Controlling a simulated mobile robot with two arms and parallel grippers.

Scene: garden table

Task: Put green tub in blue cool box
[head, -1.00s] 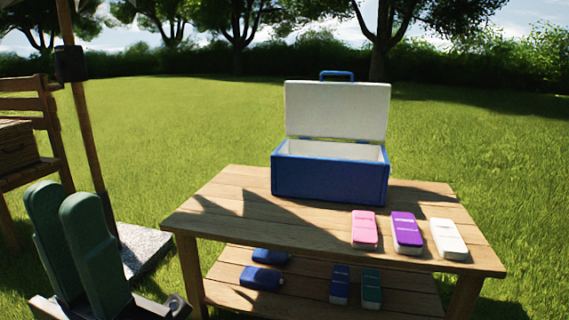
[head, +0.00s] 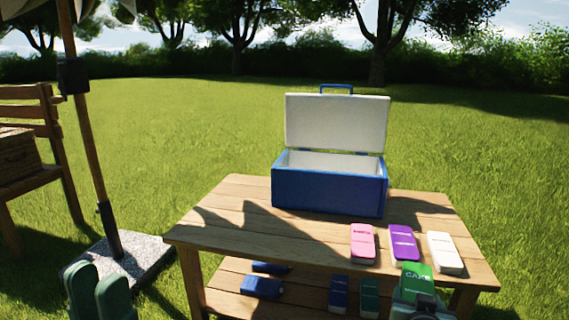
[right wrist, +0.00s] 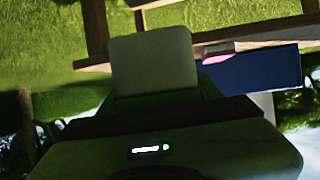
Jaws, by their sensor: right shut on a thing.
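The green tub (head: 417,278), with a white CAKE label, is in my right gripper (head: 418,296) at the table's front right in the head view. The gripper is shut on it and hides its lower part. The blue cool box (head: 328,192) stands open at the back of the table, its white-lined lid (head: 337,122) up. It also shows upside down in the right wrist view (right wrist: 255,72), where a pale finger of my right gripper (right wrist: 153,62) is near the middle.
Pink (head: 362,243), purple (head: 403,244) and white (head: 445,252) tubs stand in a row on the wooden table (head: 230,225), right front. Several blue and dark green tubs lie on the lower shelf (head: 305,290). A parasol pole (head: 92,160) stands left. The left tabletop is clear.

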